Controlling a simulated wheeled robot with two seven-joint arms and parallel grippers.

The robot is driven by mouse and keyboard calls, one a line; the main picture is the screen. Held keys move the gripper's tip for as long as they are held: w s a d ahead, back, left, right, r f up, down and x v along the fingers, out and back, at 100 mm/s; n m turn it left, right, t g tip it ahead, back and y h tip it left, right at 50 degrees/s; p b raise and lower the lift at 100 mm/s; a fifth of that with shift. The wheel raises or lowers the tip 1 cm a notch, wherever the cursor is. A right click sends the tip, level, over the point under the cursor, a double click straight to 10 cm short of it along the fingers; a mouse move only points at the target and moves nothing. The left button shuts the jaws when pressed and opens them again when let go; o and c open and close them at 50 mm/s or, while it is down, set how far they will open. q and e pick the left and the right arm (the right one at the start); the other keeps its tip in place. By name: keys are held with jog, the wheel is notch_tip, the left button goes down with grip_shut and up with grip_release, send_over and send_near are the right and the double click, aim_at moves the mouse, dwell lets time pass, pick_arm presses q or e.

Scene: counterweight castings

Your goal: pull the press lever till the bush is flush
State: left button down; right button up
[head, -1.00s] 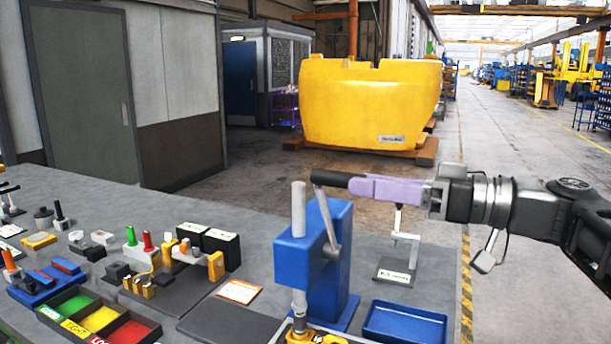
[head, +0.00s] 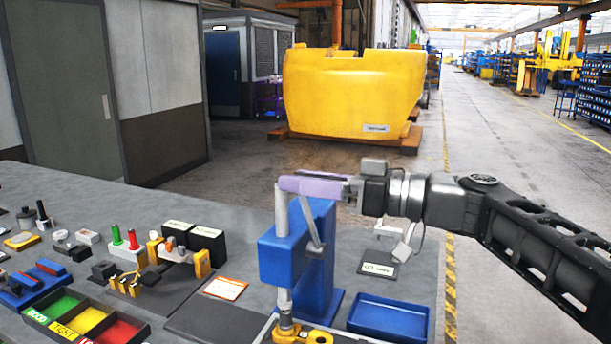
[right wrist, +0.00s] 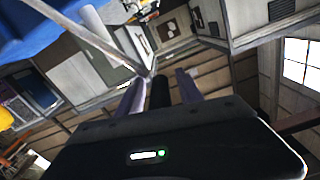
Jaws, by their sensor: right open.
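The blue press (head: 283,258) stands at the front of the bench, with a grey ram through its head. Its grey lever arm (head: 313,228) points up from the hub, slightly tilted left. A black grip at its top lies mostly behind my fingers. My right gripper (head: 312,186) reaches in from the right with purple fingers, open around the grip. In the right wrist view the black grip (right wrist: 160,92) runs between the two separated fingers. The ram's lower end meets a yellow fixture (head: 318,336) at the bottom edge; I cannot make out the bush. My left gripper is not in view.
An empty blue tray (head: 390,322) lies right of the press. A small stand with a dark base (head: 378,268) is behind it. Left are a sorting tray (head: 52,338) with green, yellow and red bins and several small fixtures. Bench between them and the press is partly clear.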

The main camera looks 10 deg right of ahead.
jog(key=shift+c, duration=0.5)
grip_shut()
dwell(0.9)
